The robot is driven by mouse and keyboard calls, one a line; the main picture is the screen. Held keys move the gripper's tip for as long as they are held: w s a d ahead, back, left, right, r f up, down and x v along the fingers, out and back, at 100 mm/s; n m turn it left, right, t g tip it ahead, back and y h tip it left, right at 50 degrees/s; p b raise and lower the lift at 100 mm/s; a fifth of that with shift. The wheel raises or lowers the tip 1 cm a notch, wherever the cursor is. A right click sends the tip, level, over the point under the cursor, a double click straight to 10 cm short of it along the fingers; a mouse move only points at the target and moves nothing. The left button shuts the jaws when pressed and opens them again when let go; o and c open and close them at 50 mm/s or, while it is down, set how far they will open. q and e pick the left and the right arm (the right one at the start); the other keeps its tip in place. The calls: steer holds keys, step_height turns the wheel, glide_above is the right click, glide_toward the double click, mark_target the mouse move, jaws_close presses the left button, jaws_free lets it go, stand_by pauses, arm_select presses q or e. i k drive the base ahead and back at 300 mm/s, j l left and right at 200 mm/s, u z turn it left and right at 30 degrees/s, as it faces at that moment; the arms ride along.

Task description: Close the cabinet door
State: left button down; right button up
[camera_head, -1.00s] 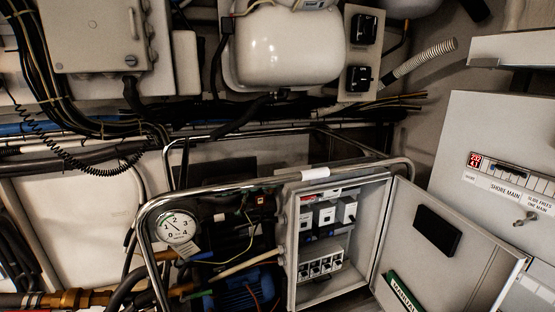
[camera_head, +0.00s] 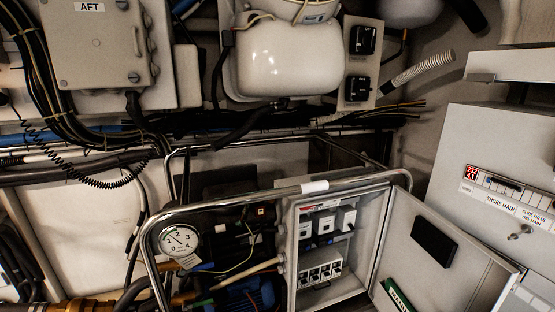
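A small grey cabinet (camera_head: 288,262) stands inside a chrome tube frame at the lower middle. Its door (camera_head: 426,278) is swung open to the right, with its inner face showing. That inner face carries a black pocket (camera_head: 434,241) and a green-labelled item (camera_head: 397,296) near the bottom edge. Inside the cabinet are breakers (camera_head: 325,225) and a row of switches (camera_head: 320,271). The lower part of the door runs out of the picture. Neither of my grippers shows in the head view.
The chrome frame (camera_head: 235,204) surrounds the cabinet, with a gauge (camera_head: 179,241) at its left. A larger grey panel labelled SHORE MAIN (camera_head: 490,150) stands right, close behind the open door. A white tank (camera_head: 288,55) and a grey AFT box (camera_head: 98,50) are above.

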mark_target(435, 265)
steer(key=z, duration=1.6)
